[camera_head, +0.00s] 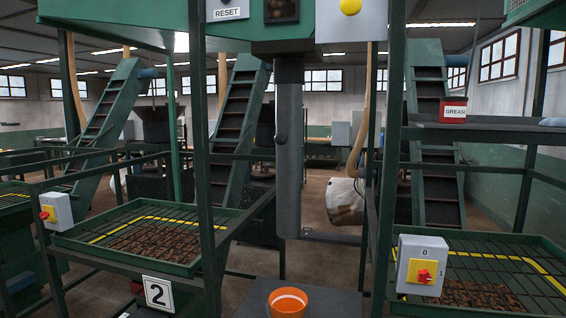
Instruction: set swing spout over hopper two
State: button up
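Hopper two is the green, grated hopper (75,262) at the left, with a white "2" plate (158,292) on its front. A yellow line runs across its grate, and brown lumps show beneath. A grey upright tube (289,180) hangs in the middle under the green overhead housing (120,15). It looks like the swing spout, with a small dark knob on its left side. Its lower end is right of hopper two, between the two hoppers and not over that grate. My gripper is not in view.
A second grated hopper (530,270) stands at the right with a red-yellow switch box (421,265). Another switch box (56,210) is at left. Green posts (207,160) frame the middle. An orange cup (288,303) is at bottom centre. A whitish bag (345,200) hangs behind.

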aim_at(289, 72)
jog(key=i+j, duration=0.25)
jog(key=i, duration=0.2)
jog(key=i+j, duration=0.25)
jog(key=i, duration=0.2)
jog(key=i+j, duration=0.2)
jog(key=i, duration=0.3)
jog(key=i+j, duration=0.25)
jog(key=i, duration=0.2)
